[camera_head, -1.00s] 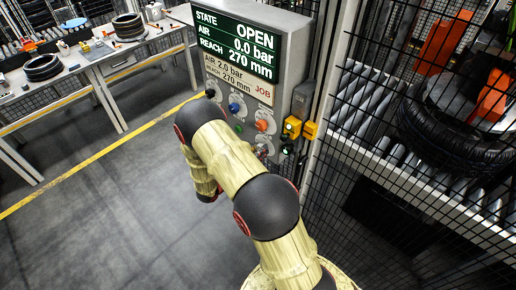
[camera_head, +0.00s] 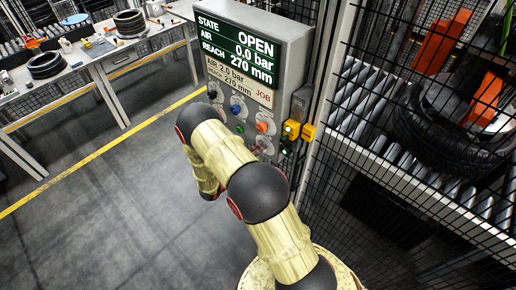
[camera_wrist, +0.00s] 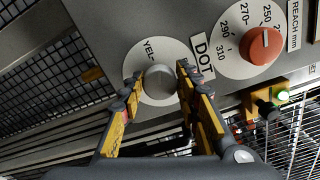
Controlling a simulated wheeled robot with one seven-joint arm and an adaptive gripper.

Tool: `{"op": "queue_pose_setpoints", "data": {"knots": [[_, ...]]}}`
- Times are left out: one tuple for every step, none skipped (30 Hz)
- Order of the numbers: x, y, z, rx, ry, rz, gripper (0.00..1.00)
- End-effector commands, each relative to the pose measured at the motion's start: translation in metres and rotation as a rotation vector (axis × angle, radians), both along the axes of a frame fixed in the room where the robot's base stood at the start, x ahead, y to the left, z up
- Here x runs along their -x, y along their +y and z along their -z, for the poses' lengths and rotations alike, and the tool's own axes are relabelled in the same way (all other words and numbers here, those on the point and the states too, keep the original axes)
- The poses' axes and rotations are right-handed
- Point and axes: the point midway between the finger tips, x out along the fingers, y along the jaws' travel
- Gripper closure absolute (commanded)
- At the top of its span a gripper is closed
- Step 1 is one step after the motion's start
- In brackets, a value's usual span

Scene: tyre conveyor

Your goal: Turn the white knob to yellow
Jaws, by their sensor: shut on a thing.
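The white knob (camera_wrist: 158,85) shows in the wrist view, looking light grey, on a pale round dial beside a "DOT" label. The letters "YEL" are readable on the dial, up and left of the knob; the rest of the dial is hidden by the knob and my fingers. My gripper (camera_wrist: 160,76) has one yellow-and-black finger on each side of the knob and is shut on it. The knob's pointer mark cannot be made out. In the head view my arm hides most of the gripper and the knob.
The control panel (camera_head: 290,43) reads OPEN, 0.0 bar, 270 mm. An orange-red reach knob (camera_wrist: 264,46) sits to the right of my gripper. A yellow box (camera_wrist: 264,99) with a lit green lamp is below it. A mesh fence (camera_head: 370,130) stands right of the panel.

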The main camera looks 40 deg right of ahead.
Motion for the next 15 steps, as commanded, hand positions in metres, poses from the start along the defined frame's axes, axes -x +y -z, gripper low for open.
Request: {"op": "queue_pose_setpoints", "data": {"knots": [[-0.0011,0.0004,-0.001,0.003,0.038,-0.002,0.93],[-0.0012,0.0004,-0.0008,0.005,0.062,-0.002,0.93],[-0.0013,0.0004,-0.0008,0.007,0.093,-0.002,0.93],[-0.0014,0.0004,-0.0007,0.009,0.115,-0.002,0.93],[-0.0015,0.0004,-0.0005,0.01,0.137,-0.002,0.93],[-0.0015,0.0004,-0.0003,0.013,0.165,-0.002,0.93],[-0.0016,0.0004,0.0,0.014,0.182,-0.002,0.93],[-0.0015,0.0004,0.0002,0.015,0.201,-0.002,0.93],[-0.0015,0.0004,0.0004,0.017,0.224,-0.002,0.93],[-0.0016,0.0004,0.0006,0.018,0.239,-0.002,0.93],[-0.0016,0.0004,0.0007,0.02,0.255,-0.002,0.93],[-0.0016,0.0004,0.0008,0.021,0.272,-0.003,0.93],[-0.0018,0.0004,0.0008,0.022,0.284,-0.003,0.93],[-0.0018,0.0004,0.0009,0.023,0.295,-0.003,0.93],[-0.0018,0.0004,0.0009,0.024,0.307,-0.003,0.93]]}}
